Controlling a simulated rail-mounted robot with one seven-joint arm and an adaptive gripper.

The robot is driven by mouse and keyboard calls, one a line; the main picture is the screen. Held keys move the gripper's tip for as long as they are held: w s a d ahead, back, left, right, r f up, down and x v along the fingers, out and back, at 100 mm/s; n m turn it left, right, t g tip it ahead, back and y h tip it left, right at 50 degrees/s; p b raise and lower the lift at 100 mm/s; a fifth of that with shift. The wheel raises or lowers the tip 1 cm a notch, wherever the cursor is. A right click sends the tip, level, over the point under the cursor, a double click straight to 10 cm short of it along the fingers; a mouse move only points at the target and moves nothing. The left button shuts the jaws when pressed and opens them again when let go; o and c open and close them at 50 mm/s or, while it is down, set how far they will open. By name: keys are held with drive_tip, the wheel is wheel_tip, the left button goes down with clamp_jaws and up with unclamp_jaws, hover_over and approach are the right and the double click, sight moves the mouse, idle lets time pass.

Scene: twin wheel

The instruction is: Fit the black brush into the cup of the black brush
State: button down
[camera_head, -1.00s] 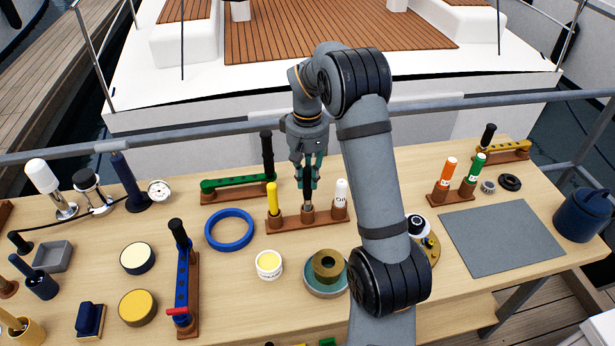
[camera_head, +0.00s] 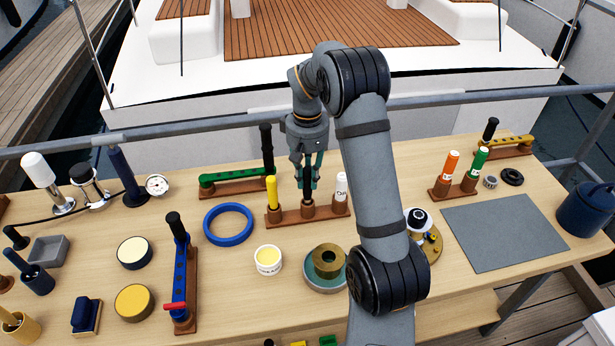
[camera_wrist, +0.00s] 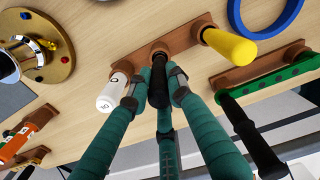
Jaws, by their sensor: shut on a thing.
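The black brush (camera_head: 307,178) stands upright, handle up, over the middle cup (camera_head: 308,209) of a brown wooden rack. Its lower end appears to be in the cup's mouth; how deep it sits I cannot tell. My gripper (camera_head: 307,184) is shut on the brush's handle from above. In the wrist view the black handle (camera_wrist: 158,85) lies between my green fingers (camera_wrist: 155,95), and its foot meets the middle cup (camera_wrist: 159,50). The yellow-handled tool (camera_head: 271,190) stands in the cup at left, and the white-handled one (camera_head: 341,186) at right.
A green level in a brown holder with a black upright handle (camera_head: 266,145) stands close behind left. A blue ring (camera_head: 229,224) lies left of the rack. A cream pot (camera_head: 268,260) and brass ring (camera_head: 328,261) are in front. My arm covers the bench just right.

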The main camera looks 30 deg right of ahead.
drive_tip(key=shift+f+b, duration=0.65)
drive_tip(key=shift+f, duration=0.2)
drive_tip(key=c, duration=1.6)
unclamp_jaws()
drive_tip(key=shift+r, duration=0.1)
drive_tip(key=shift+o, duration=0.4)
wheel_tip(320, 180, up, 12)
wheel_tip(320, 180, down, 12)
drive_tip(key=shift+f, duration=0.15)
drive_tip(key=shift+r+p, duration=0.45)
drive_tip(key=shift+r, duration=0.1)
drive_tip(key=shift+a, duration=0.1)
